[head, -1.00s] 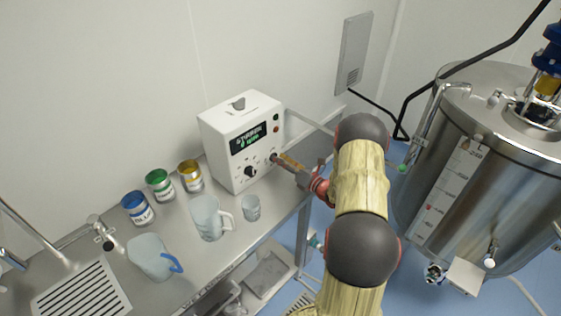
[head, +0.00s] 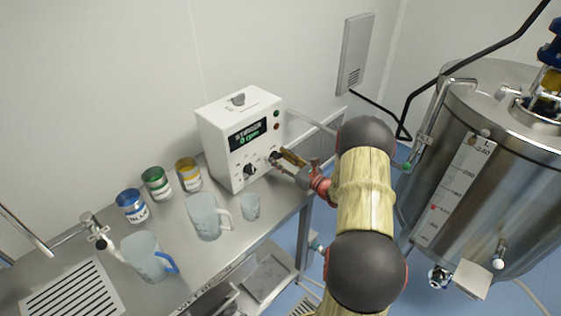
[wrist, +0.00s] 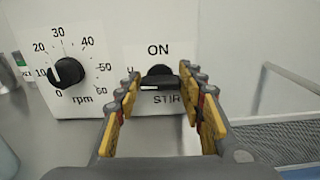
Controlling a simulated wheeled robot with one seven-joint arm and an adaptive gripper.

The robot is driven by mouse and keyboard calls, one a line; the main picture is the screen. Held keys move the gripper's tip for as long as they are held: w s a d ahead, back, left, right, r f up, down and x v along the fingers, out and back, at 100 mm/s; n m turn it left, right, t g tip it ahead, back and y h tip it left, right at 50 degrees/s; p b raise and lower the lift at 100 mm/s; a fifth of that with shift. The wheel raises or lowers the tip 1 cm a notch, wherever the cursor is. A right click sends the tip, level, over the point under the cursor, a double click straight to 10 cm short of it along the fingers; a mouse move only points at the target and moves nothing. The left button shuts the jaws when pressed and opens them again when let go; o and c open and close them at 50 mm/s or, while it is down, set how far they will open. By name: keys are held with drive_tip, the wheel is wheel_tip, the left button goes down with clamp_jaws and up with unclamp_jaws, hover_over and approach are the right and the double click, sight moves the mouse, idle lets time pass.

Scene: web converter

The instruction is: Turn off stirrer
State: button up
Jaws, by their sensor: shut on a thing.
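The white stirrer control box (head: 215,139) stands on the steel bench against the wall, its lit display reading "STIRRER" with a small rpm figure. In the wrist view a black switch knob (wrist: 160,75) sits between the labels "ON" and "STIR". Its bar lies roughly level, with a white mark toward the left. My gripper (wrist: 178,96) has its yellow-padded fingers on either side of this knob and is shut on it. In the head view my gripper (head: 283,160) is at the box's lower right front. Part of the lower label is hidden by the fingers.
A black rpm dial (wrist: 67,72) sits left of the switch, its mark near 10. A large steel tank (head: 470,190) is at right.

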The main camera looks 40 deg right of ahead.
drive_tip(key=shift+n, duration=0.3)
drive_tip(key=o, duration=1.2)
drive_tip(key=shift+s, duration=0.1)
drive_tip(key=s, duration=0.8)
drive_tip(key=s+d, duration=0.1)
drive_tip(key=s, duration=0.2)
drive_tip(key=shift+s, duration=0.4)
